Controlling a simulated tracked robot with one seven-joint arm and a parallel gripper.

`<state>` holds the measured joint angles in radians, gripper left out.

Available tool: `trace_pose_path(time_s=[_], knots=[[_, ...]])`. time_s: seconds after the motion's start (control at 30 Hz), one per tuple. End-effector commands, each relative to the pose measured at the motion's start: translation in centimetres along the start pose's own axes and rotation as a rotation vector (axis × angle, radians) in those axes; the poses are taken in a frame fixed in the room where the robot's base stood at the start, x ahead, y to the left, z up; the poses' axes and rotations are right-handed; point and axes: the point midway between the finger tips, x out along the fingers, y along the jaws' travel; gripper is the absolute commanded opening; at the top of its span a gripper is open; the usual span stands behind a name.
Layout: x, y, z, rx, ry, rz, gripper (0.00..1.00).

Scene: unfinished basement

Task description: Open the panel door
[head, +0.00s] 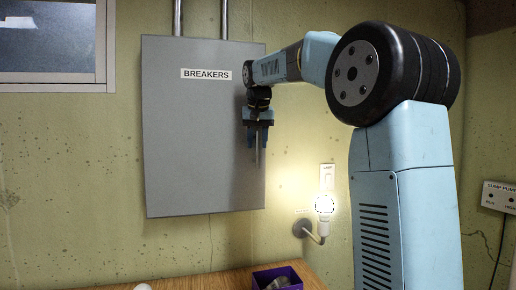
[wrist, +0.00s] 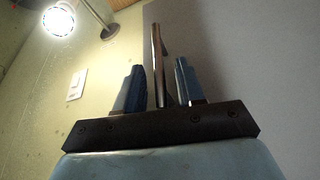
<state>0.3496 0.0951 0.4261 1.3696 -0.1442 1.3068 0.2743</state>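The panel door (head: 195,125) is a grey metal front labelled BREAKERS on the wall, and it looks closed. Its handle (head: 257,158) is a thin upright bar near the right edge; its upper part is hidden behind my gripper in the head view. My gripper (head: 257,138) is at the handle, in front of the door's right side. In the wrist view, the handle (wrist: 157,55) runs between the two blue fingers of my gripper (wrist: 158,78). Gaps show on both sides of the bar, so the fingers are open. I cannot tell how deep the bar sits between them.
A lit lamp (head: 323,205) on a wall mount and a light switch (head: 327,177) are right of the panel. A wooden table (head: 225,281) with a purple bin (head: 258,276) stands below. A sump pump box (head: 499,197) is at far right.

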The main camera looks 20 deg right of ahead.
Motion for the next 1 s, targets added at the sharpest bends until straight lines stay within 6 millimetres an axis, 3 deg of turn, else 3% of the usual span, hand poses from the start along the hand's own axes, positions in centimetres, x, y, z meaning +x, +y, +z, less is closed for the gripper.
trace_pose_path(time_s=[0.2, 0.6, 1.0], knots=[[2.1, 0.0, 0.0, 0.0, -0.001, 0.001, 0.38], [2.6, 0.0, 0.0, 0.0, 0.001, 0.001, 0.37], [2.6, 0.1, 0.0, 0.001, 0.001, 0.001, 0.0]])
